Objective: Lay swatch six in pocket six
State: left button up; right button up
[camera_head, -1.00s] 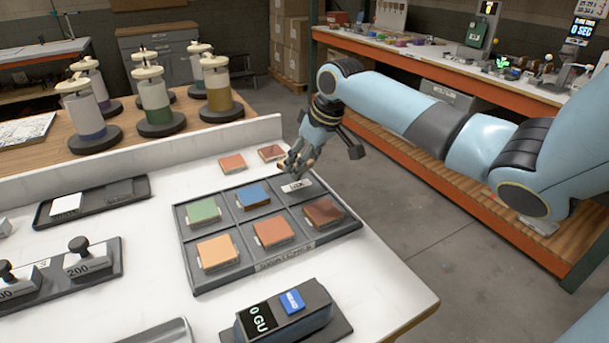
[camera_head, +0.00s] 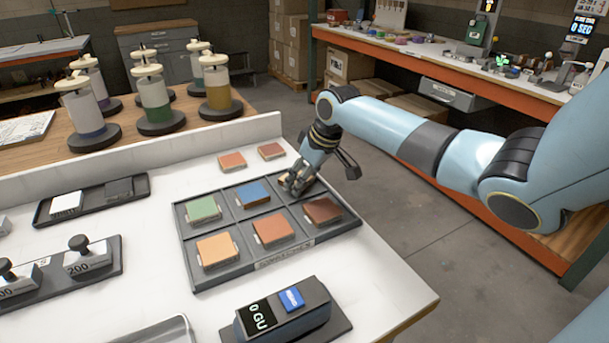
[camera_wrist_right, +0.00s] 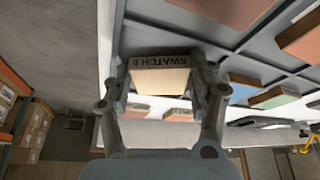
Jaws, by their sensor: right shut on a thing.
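Swatch six (camera_wrist_right: 158,76) is a cream block whose dark edge reads SWATCH and a digit that looks like 6. It sits between the fingers of my right gripper (camera_wrist_right: 160,85) in the right wrist view. I cannot tell whether the swatch touches the pocket floor. The other pockets hold green (camera_head: 203,209), blue (camera_head: 252,194), orange (camera_head: 216,249), rust (camera_head: 273,230) and brown (camera_head: 322,212) swatches. My left gripper is out of view.
Two loose orange-red swatches (camera_head: 232,161) (camera_head: 271,151) lie behind the tray near the raised back ledge (camera_head: 150,160). A gloss meter (camera_head: 285,312) stands in front. Weights on a dark tray (camera_head: 90,258) and a small dark tray (camera_head: 97,202) are at left.

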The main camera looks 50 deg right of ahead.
jog(key=o, duration=1.1)
jog(key=shift+o, duration=0.2)
jog(key=shift+r, duration=0.3)
jog(key=v, duration=1.2)
jog(key=shift+r, duration=0.35)
